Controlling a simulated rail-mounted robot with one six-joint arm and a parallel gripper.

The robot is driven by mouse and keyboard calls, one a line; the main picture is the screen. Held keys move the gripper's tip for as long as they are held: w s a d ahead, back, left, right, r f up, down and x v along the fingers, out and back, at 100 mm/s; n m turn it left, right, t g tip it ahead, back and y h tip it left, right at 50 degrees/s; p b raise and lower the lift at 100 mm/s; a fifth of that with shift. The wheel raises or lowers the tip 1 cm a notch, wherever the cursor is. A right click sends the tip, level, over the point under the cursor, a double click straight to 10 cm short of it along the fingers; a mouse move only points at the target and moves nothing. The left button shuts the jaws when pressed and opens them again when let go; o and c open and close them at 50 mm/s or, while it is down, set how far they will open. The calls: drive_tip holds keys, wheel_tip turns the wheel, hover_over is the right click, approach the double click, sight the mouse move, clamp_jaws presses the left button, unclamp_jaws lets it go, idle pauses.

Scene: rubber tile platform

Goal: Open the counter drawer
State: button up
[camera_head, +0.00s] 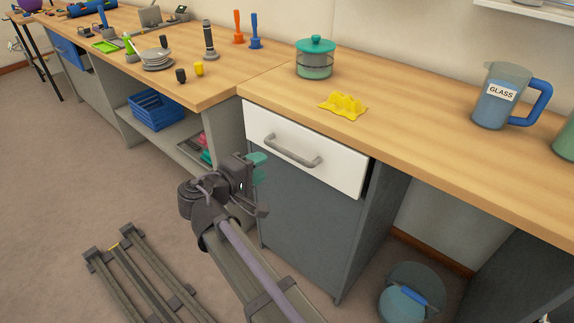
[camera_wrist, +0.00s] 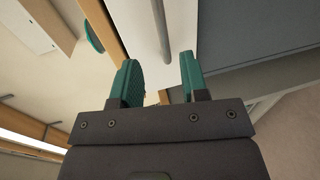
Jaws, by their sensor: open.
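The counter drawer (camera_head: 305,148) has a white front with a grey bar handle (camera_head: 291,150) and sits under the wooden countertop, above a dark grey cabinet door. The drawer front looks flush or nearly flush with the cabinet. My gripper (camera_head: 257,170) has teal fingers and is in front of the drawer's left side, left of and below the handle. In the wrist view my gripper (camera_wrist: 160,78) is open and empty, its two fingers apart. The handle (camera_wrist: 161,30) runs along the white drawer front (camera_wrist: 135,25) beyond the fingertips, roughly in line with the gap between them.
On the countertop (camera_head: 420,130) are a teal-lidded pot (camera_head: 315,60), a yellow cloth (camera_head: 343,105) and a glass pitcher (camera_head: 500,97). A lower bench at left has an open shelf with a blue basket (camera_head: 156,110).

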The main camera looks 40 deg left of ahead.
sight(285, 154)
drive_tip(key=w, duration=0.3)
drive_tip(key=w+f+b, duration=0.1)
drive_tip(key=w, duration=0.3)
drive_tip(key=w+f+b, duration=0.1)
drive_tip(key=w, duration=0.2)
drive_tip(key=shift+w+d+f, duration=0.1)
drive_tip(key=shift+w+d, duration=0.15)
drive_tip(key=shift+w, duration=0.15)
clamp_jaws()
